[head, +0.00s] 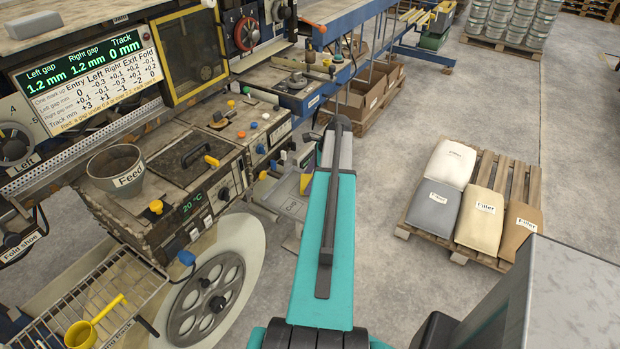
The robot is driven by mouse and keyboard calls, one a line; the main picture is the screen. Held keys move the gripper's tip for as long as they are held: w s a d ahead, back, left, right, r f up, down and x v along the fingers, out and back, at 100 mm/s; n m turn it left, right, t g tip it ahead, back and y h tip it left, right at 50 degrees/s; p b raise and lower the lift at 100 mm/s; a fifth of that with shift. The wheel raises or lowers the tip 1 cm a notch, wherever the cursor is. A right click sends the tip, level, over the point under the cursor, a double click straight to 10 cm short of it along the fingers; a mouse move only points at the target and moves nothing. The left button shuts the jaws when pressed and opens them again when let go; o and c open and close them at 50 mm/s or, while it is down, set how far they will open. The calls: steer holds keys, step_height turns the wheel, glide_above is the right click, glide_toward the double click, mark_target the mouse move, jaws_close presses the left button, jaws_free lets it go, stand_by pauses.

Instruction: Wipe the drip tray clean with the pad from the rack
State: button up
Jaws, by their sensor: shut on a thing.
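My teal arm (325,240) reaches from the bottom middle up toward the machine. My gripper is not visible; the far end of the arm hides what lies beyond it. A wire rack (62,322) stands at the lower left, with a partly readable label on its front. A yellow ladle (95,325) lies on it. I see no pad on the visible part of the rack. I cannot make out a drip tray for certain; a pale tray-like part (290,206) with a small label sits low beside the arm.
The laminating machine (215,150) fills the left, with a Feed pot (115,168), knobs and a large spoked wheel (205,300). A pallet with Filler bags (485,200) stands at the right. Open cardboard boxes (365,95) stand behind the arm. The floor between is clear.

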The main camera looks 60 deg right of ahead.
steer(key=shift+f, duration=0.25)
steer(key=shift+d, duration=0.1)
steer(key=shift+s+d+r+p, duration=0.1)
steer(key=shift+d+r+p, duration=0.15)
steer(key=shift+d, duration=0.85)
steer(key=shift+s+d+r+p, duration=0.1)
steer(key=shift+d+r+p, duration=0.1)
steer(key=shift+d, duration=0.85)
steer(key=shift+c, duration=0.7)
steer(key=shift+w, duration=0.1)
steer(key=shift+r, duration=0.15)
steer(key=shift+a+p, duration=0.45)
steer(key=shift+a, duration=1.5)
steer(key=shift+a+f, duration=0.15)
steer(key=shift+f, duration=0.05)
steer(key=shift+w+a+f, duration=0.15)
steer(key=shift+w+f, duration=0.05)
steer(key=shift+w, duration=0.1)
